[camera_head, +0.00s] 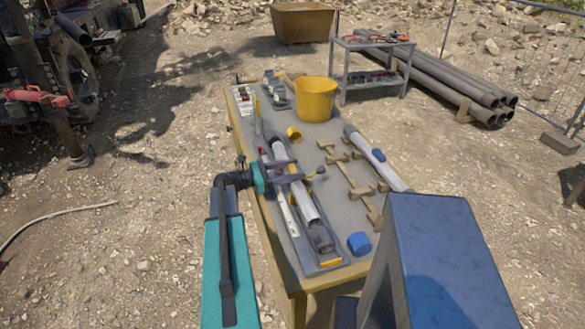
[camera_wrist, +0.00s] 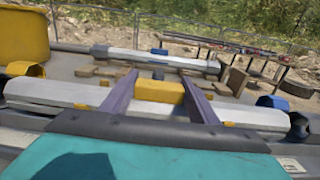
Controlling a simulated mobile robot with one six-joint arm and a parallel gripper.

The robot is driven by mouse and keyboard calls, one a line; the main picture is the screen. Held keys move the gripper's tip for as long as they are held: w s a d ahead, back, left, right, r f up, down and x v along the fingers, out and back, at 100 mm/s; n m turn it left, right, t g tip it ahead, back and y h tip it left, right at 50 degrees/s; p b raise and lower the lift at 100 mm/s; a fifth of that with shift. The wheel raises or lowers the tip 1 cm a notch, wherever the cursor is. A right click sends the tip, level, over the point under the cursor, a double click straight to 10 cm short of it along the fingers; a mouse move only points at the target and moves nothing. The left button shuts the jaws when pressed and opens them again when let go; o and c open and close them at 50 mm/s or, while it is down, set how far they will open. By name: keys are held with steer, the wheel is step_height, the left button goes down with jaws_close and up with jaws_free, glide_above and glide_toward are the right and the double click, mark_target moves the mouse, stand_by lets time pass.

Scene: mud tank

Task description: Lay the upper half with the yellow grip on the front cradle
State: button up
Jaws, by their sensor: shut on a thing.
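The upper half with the yellow grip is a long pale grey half tube (camera_head: 306,203), lying lengthwise along the left side of the table. My gripper (camera_head: 298,169) reaches over it from the left. In the wrist view its two purple fingers (camera_wrist: 159,84) stand on either side of the yellow grip (camera_wrist: 158,92), shut on it. The half (camera_wrist: 50,94) is level, at or just above the dark tray (camera_head: 325,266); I cannot tell if they touch. The front cradle, of wooden blocks (camera_head: 361,191), is bare, right of the held half.
Another half tube (camera_head: 395,178) with a blue grip (camera_head: 378,155) lies beyond the cradle. A yellow bucket (camera_head: 315,100) stands at the table's back. A blue cap (camera_head: 359,243) and a yellow cap (camera_head: 293,133) lie on the table. A slim white tube (camera_head: 286,212) lies left of the held half.

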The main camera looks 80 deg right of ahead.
steer(key=o, duration=1.4)
steer(key=shift+f, duration=0.1)
steer(key=shift+f, duration=0.15)
steer(key=shift+f+b, duration=0.15)
steer(key=shift+b, duration=0.25)
steer(key=b+v, duration=0.3)
steer(key=v, duration=1)
steer(key=shift+w+a+b, duration=0.15)
steer(key=shift+w+b, duration=0.15)
steer(key=shift+b, duration=0.05)
